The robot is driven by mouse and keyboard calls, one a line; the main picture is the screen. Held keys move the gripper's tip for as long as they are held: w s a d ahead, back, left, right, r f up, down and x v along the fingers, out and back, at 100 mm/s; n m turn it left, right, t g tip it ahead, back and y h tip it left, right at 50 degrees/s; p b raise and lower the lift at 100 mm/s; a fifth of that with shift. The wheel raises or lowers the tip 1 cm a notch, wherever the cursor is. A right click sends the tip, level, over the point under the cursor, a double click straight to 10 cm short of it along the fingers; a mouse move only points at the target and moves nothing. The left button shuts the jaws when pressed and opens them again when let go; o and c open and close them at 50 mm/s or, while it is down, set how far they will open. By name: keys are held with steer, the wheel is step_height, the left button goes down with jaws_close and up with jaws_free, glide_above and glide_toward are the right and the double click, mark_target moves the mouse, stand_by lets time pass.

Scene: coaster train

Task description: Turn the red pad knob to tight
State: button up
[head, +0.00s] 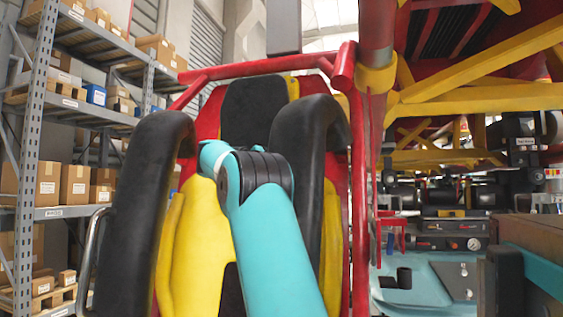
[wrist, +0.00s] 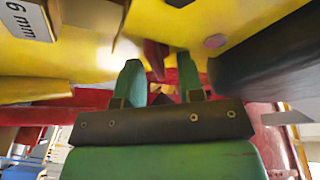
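In the wrist view, my gripper (wrist: 159,62) shows two green fingers with a clear gap between them, so it is open. A dark red piece (wrist: 156,52) shows beyond and between the fingertips, under a yellow surface. I cannot tell whether it is the red pad knob or whether the fingers touch it. A small dull pink round spot (wrist: 215,41) sits on the yellow surface, right of the fingers. In the head view, my teal arm reaches toward the red and yellow coaster seat (head: 180,245); my gripper is hidden there.
A "6 mm" label (wrist: 30,20) is at the upper left of the wrist view. A black padded part (wrist: 270,55) is close on the right. In the head view, black restraints (head: 150,190) flank my arm, shelves (head: 85,120) stand left, and red and yellow beams (head: 480,90) stand right.

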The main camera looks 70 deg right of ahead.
steer(key=shift+d, duration=0.1)
jaws_close()
steer(key=c, duration=0.6)
jaws_free()
steer(key=shift+m, duration=0.4)
steer(key=shift+c, duration=0.2)
steer(key=m+y, duration=0.1)
steer(key=m, duration=0.2)
steer(key=shift+f+g, duration=0.1)
steer(key=shift+g, duration=0.2)
steer(key=shift+s+f+m+y, duration=0.1)
steer(key=shift+m+y, duration=0.6)
steer(key=shift+m, duration=1.5)
steer(key=o, duration=0.6)
